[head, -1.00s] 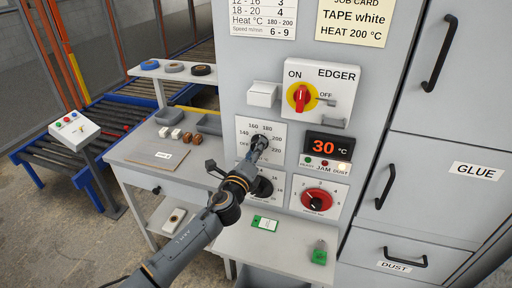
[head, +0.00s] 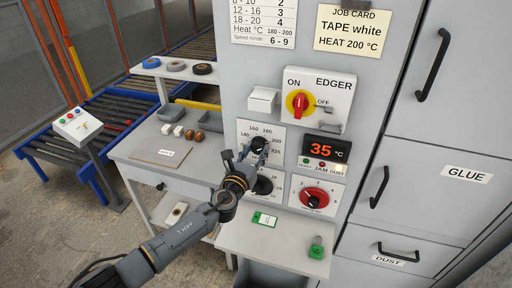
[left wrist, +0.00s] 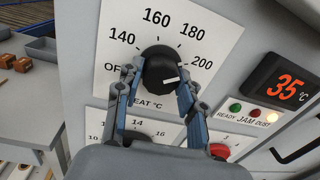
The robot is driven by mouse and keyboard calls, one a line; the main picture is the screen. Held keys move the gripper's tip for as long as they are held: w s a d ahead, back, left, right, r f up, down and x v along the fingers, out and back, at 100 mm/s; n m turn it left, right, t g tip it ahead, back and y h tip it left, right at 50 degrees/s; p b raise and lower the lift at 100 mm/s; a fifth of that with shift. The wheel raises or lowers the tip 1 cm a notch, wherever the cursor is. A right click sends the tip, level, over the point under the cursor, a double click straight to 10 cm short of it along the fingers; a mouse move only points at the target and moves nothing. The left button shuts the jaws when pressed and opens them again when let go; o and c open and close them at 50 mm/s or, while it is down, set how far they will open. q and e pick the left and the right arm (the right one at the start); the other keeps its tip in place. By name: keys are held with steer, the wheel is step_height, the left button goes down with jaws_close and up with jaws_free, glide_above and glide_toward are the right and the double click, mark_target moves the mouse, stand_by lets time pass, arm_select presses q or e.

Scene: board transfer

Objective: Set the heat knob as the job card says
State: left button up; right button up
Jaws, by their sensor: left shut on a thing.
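The heat knob (head: 259,144) is black and sits on a white dial plate (left wrist: 112,73) marked from OFF through 140, 160, 180, 200 and up. In the left wrist view the heat knob (left wrist: 160,62) has a white pointer aimed right, roughly toward the 200 mark. My left gripper (head: 246,160) is at the knob; in the left wrist view its two fingers (left wrist: 157,88) lie on either side, shut on it. The job card (head: 352,30) reads TAPE white, HEAT 200 °C. The display (head: 324,149) reads 35 °C. My right gripper is not in view.
Below the heat dial is another black knob (head: 263,185), partly behind my gripper. A red knob (head: 314,198) is beside it. The ON/OFF switch (head: 300,104) is above.

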arm_select(q)
steer(key=shift+f+m+p, duration=0.1)
steer(key=shift+m+p, duration=0.4)
steer(key=shift+m, duration=0.6)
steer(key=o, duration=1.2)
steer(key=v, duration=1.2)
steer(key=shift+a, duration=0.1)
